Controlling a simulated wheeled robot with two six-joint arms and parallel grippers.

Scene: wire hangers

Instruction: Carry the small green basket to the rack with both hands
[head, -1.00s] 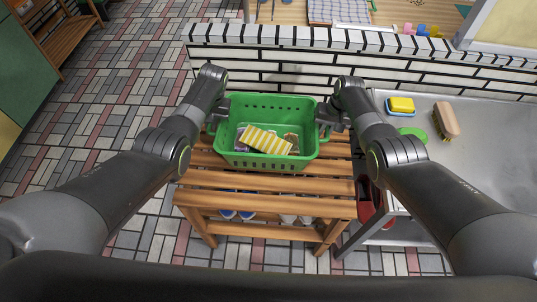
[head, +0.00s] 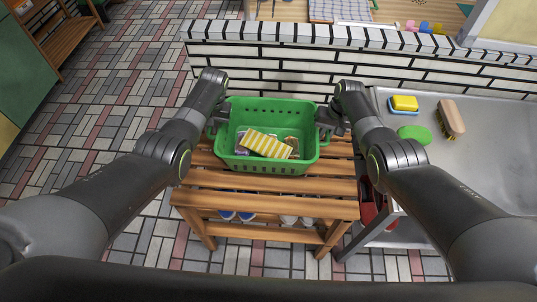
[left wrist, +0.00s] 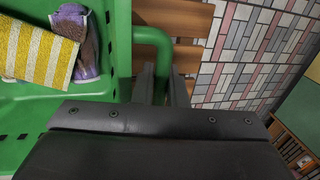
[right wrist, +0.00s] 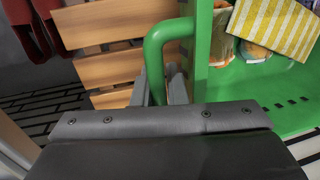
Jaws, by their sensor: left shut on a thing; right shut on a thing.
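The small green basket (head: 268,167) is at the middle of the head view, over the wooden slatted rack (head: 262,199). I cannot tell whether it touches the slats. A yellow-and-white striped cloth (head: 267,144) and a few small packets lie in it. My left gripper (head: 217,121) is shut on the basket's left handle; that green handle (left wrist: 152,37) also shows in the left wrist view. My right gripper (head: 325,121) is shut on the right handle; that handle (right wrist: 160,40) also shows in the right wrist view. The basket looks about level.
A low white-tiled wall (head: 290,66) stands behind the basket. A metal counter (head: 480,150) at the right holds a yellow sponge (head: 404,103), a green oval thing (head: 414,133) and a brush (head: 451,117). Shoes sit on the rack's lower shelf. The tiled floor (head: 110,110) at the left is clear.

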